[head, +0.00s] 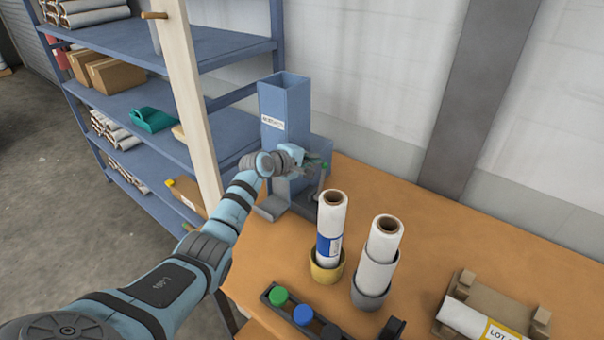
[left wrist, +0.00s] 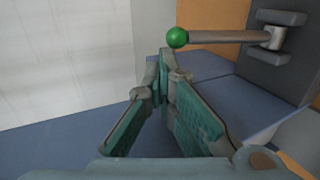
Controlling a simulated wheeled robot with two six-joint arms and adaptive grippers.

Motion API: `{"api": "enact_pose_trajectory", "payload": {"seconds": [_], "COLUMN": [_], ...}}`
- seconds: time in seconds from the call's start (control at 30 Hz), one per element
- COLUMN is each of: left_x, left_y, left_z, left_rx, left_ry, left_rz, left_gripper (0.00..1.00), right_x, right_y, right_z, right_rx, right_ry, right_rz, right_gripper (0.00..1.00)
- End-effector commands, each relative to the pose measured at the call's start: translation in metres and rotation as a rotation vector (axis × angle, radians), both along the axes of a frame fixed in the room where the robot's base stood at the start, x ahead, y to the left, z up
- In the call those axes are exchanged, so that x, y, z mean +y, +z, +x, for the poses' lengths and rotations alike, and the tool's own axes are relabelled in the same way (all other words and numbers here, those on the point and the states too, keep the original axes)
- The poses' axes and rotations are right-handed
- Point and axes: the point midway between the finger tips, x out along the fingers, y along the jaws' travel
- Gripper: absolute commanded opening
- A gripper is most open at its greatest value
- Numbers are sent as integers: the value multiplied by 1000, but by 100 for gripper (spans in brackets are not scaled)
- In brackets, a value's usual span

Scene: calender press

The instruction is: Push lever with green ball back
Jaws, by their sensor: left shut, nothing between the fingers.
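The lever's green ball (head: 325,166) shows beside the blue-grey press (head: 284,103) at the back of the table, close to my left gripper (head: 313,163). In the left wrist view the green ball (left wrist: 178,38) caps the left end of a brownish-grey lever rod (left wrist: 228,37), which runs right to a grey bracket (left wrist: 274,38). My left gripper (left wrist: 167,60) is shut and empty there, its fingertips just below the ball. I cannot tell whether they touch it. My right gripper is in neither view.
Two white rolls stand in a yellow cup (head: 327,272) and a grey cup (head: 371,294) in front of the press. A panel with a green button (head: 278,295) and a blue button lies at the near edge. Blue shelving (head: 130,98) and a pale post (head: 190,90) stand left.

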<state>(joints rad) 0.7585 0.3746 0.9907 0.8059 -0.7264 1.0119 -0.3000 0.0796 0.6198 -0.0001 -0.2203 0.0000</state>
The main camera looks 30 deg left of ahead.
Motion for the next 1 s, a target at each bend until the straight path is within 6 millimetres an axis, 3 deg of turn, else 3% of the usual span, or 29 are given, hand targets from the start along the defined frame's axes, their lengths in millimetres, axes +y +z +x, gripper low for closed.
{"api": "enact_pose_trajectory", "payload": {"seconds": [0.67,1.0], "left_x": [-3,-3], "left_y": [0,15], "left_z": [4,4], "left_rx": [0,0], "left_ry": [-4,-3], "left_rz": [-1,0], "left_gripper": [0,0], "right_x": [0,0], "right_y": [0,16], "right_z": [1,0], "right_rx": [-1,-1], "right_ry": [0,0], "right_rz": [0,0], "right_gripper": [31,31]}}
